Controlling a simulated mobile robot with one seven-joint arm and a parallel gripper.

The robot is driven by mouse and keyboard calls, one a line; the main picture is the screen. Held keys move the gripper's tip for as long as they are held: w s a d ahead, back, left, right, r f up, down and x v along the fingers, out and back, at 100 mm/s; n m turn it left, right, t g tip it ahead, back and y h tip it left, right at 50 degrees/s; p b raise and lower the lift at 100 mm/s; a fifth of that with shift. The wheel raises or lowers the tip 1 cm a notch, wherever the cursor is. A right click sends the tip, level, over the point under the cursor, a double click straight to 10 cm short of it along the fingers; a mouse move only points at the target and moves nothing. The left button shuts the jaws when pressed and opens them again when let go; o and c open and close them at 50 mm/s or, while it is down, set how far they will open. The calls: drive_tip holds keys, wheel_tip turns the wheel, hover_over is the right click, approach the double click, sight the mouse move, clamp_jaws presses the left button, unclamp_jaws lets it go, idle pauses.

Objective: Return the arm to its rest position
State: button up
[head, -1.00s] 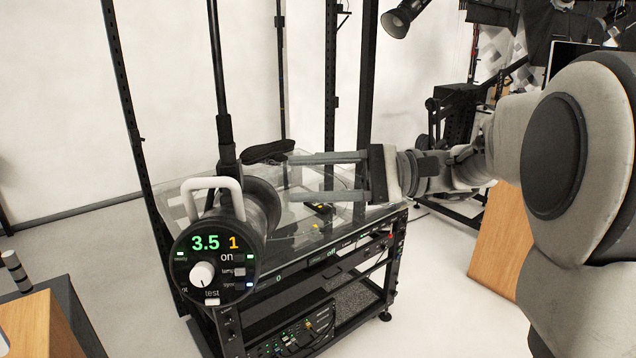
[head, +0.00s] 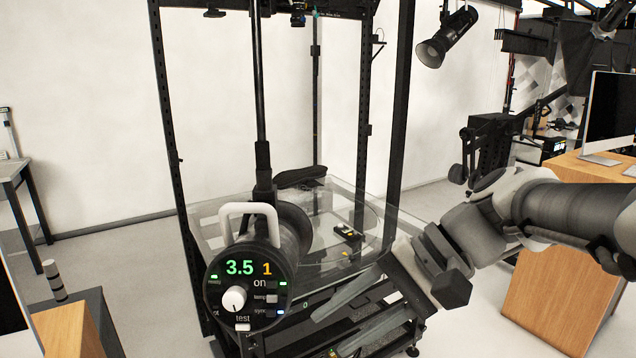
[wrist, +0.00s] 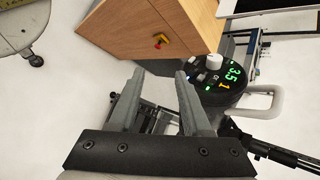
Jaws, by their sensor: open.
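My gripper (head: 345,322) is in the lower right middle of the head view, its two long fingers apart and pointing down and to the left. It is empty and in front of the rack (head: 408,310), covering part of its front. In the wrist view my gripper (wrist: 160,80) also shows two separated fingers with nothing between them. My arm reaches in from the right edge of the head view. A round black lamp unit (head: 247,283) with "3.5" and "1" on its face is left of the fingers; it also shows in the wrist view (wrist: 222,80).
A clear turntable case (head: 213,232) tops the rack, with a small yellow and black device (head: 347,232) inside. Tall black posts (head: 175,150) frame it. A wooden desk (head: 555,270) with a monitor (head: 608,115) stands right. A wooden cabinet (wrist: 150,30) shows in the wrist view.

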drive_tip(key=s+d+f+n+t+h, duration=0.2)
drive_tip(key=d+h, duration=0.2)
drive_tip(key=d, duration=0.1)
drive_tip(key=s+d+f+n+t+h, duration=0.2)
drive_tip(key=d+f+n+t+h, duration=0.1)
drive_tip(key=d+h, duration=0.2)
drive_tip(key=shift+s+d+f+t, duration=0.25)
drive_tip(key=shift+f+t, duration=0.05)
drive_tip(key=shift+f, duration=0.05)
